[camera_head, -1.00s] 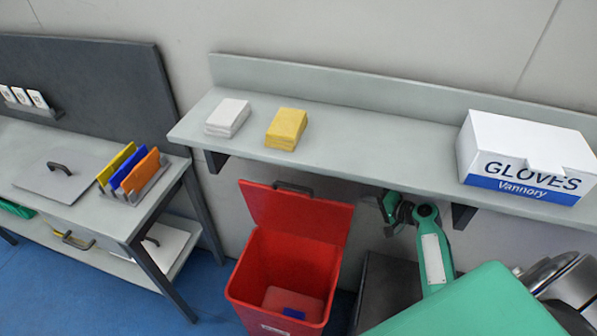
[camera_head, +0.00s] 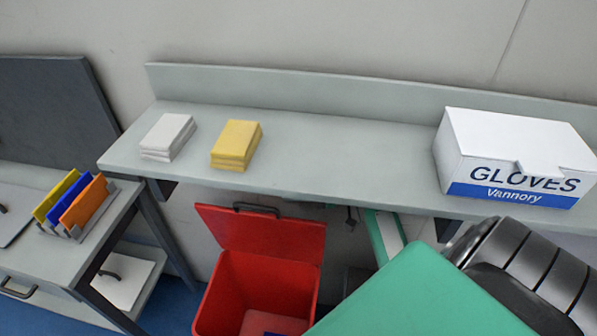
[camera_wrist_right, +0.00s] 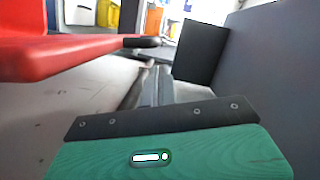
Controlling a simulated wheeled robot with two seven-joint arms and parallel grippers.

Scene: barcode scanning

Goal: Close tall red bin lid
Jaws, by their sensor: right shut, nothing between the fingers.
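The tall red bin (camera_head: 220,295) stands on the floor below the shelf. Its red lid (camera_head: 262,237) is open, tilted up at the back, with a dark handle (camera_head: 256,208) on its far edge. My right gripper (camera_head: 351,217) is small and partly hidden under the shelf, to the right of the lid and apart from it. In the right wrist view, the gripper's dark fingers (camera_wrist_right: 152,85) are shut and empty. The red lid (camera_wrist_right: 60,50) shows there at upper left, with its black handle (camera_wrist_right: 141,41) close by the fingers. My left gripper is out of view.
The grey shelf (camera_head: 330,160) overhangs the lid's right side and my gripper. It carries a white stack (camera_head: 167,137), a yellow stack (camera_head: 236,145) and a glove box (camera_head: 515,160). A workbench with coloured folders (camera_head: 75,205) stands at left.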

